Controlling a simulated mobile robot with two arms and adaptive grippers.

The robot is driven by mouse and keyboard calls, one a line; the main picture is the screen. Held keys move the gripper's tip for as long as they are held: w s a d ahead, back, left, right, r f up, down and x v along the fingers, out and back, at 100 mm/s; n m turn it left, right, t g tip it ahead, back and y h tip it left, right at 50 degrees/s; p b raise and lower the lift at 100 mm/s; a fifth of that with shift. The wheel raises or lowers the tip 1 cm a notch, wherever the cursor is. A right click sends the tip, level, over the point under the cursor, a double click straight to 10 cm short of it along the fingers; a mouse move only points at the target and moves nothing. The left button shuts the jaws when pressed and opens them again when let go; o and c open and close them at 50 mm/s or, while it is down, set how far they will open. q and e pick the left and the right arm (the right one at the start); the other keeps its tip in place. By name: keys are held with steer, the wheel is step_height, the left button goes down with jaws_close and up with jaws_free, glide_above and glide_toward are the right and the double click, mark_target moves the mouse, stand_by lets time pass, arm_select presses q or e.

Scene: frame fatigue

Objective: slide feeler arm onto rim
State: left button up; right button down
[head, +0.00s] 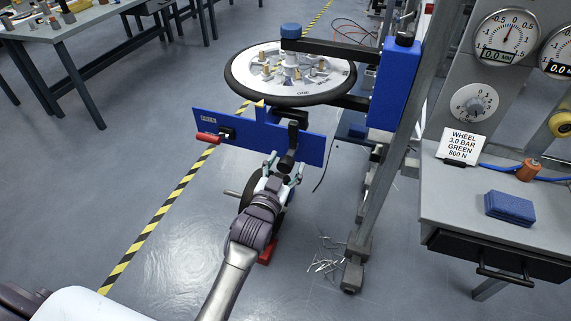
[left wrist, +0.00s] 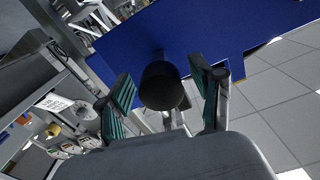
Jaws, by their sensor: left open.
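A wheel with a black tyre rim (head: 240,95) lies flat on the stand in the head view. A blue panel (head: 312,149) is below its near side. A black knob (head: 287,160) on a dark bar (head: 291,117) sticks out in front of the panel, below the rim; it may be the feeler arm, but I cannot tell for sure. My left gripper (head: 284,168) is open with its fingers on either side of the knob. The left wrist view shows the round black knob end (left wrist: 161,87) between the spread fingers, with gaps visible. My right gripper is not in view.
A blue column block (head: 396,85) and grey post (head: 385,165) stand right of the wheel. A red handle (head: 207,138) juts from the panel's left. Loose rods (head: 325,263) lie on the floor.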

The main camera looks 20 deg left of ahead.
mark_target(291, 151)
arm_select(q)
jaws_close()
steer(key=shift+w+b, duration=0.45)
steer(key=shift+w, duration=1.7)
steer(key=shift+s+r, duration=0.1)
steer(key=shift+r, duration=0.05)
steer(key=shift+c, duration=1)
jaws_free()
steer(key=shift+o, duration=1)
steer(key=shift+w+d, duration=0.1)
steer(key=shift+w, duration=0.15)
